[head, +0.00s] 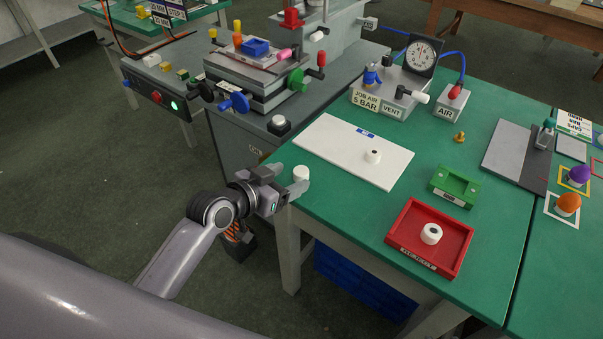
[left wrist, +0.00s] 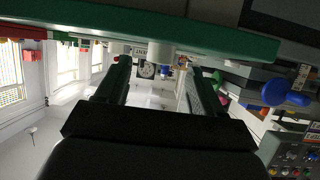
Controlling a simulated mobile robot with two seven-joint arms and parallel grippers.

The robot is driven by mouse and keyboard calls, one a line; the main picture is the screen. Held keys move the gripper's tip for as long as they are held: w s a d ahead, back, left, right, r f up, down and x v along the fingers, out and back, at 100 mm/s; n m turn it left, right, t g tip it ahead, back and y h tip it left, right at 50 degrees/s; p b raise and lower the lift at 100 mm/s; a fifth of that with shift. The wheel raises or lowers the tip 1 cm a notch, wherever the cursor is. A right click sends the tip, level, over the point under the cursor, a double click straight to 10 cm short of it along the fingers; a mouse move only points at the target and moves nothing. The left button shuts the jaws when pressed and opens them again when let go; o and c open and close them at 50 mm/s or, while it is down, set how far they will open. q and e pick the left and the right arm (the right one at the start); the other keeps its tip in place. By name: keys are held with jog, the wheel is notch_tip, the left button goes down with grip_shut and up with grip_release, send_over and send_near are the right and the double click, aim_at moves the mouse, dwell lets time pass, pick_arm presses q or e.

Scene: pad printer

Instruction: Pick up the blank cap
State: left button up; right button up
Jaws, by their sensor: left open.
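A plain white cap (head: 301,172) stands upright at the near left corner of the green table. My left gripper (head: 289,178) is at that corner, open, with its fingers pointing at this cap. In the left wrist view, which looks upside down, the white cap (left wrist: 161,54) shows between the two dark fingers (left wrist: 158,88), near the table edge. I cannot tell whether the fingers touch it. A second white cap (head: 373,156) with a dark top mark stands on the white board. A third, also dark-marked, cap (head: 431,233) sits in the red tray. My right gripper is not in view.
The white board (head: 325,135), red tray (head: 408,222) and green fixture (head: 453,187) lie on the green table (head: 330,205). The pad printer (head: 262,78) with its knobs stands behind on the left. A gauge stand (head: 405,88) is at the back.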

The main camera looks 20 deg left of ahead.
aim_at(298, 173)
pick_arm(q)
jog(key=shift+x, duration=1.9)
jog(key=shift+r, duration=0.1)
jog(key=c, duration=1.1)
